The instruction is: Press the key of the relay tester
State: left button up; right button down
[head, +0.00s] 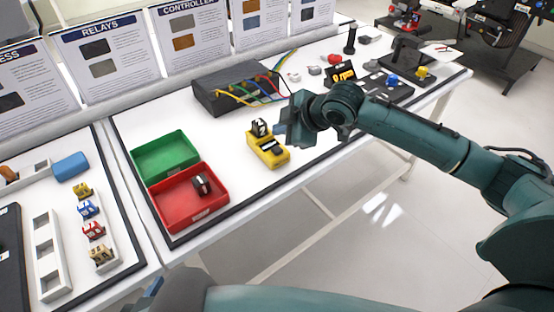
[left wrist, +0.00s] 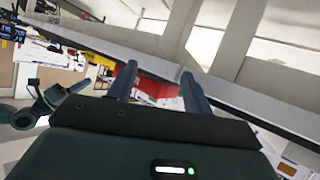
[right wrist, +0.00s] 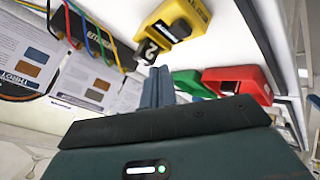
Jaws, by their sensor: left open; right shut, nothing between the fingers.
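The yellow relay tester (head: 267,158) sits on the white table right of the bins, and shows at the top of the right wrist view (right wrist: 186,14). A black relay (head: 260,127) with a white mark stands at its far end; the right wrist view shows a "2" on it (right wrist: 149,52). A dark part, perhaps the key, lies on the tester's top; I cannot tell for sure. My right gripper (head: 281,131) is shut and empty, close to the tester's right side in the head view. Whether it touches is unclear. My left gripper (left wrist: 158,84) is open and empty.
A green bin (head: 165,155) and a red bin (head: 168,211) stand left of the tester; a black relay (head: 201,183) lies in the red one. A dark box with coloured wires (head: 228,91) stands behind. Several coloured relays stand on the left table.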

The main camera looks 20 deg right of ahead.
aim_at(281, 155)
jog(key=shift+f, duration=0.7)
pick_arm(q)
jog(key=shift+s+a+r+t, duration=0.15)
jog(key=shift+s+r+t, duration=0.05)
jog(key=shift+s+t, duration=0.1)
pick_arm(e)
jog(key=shift+f, duration=0.9)
pick_arm(q)
jog(key=shift+w, duration=0.15)
pick_arm(e)
jog(key=shift+f, duration=0.1)
dwell(0.4)
pick_arm(q)
jog(key=shift+s+r, duration=0.1)
jog(key=shift+s, duration=0.1)
pick_arm(e)
jog(key=shift+f, duration=0.3)
pick_arm(q)
jog(key=shift+w+r, duration=0.15)
jog(key=shift+w, duration=0.05)
pick_arm(e)
jog(key=shift+f, duration=0.5)
dwell(0.3)
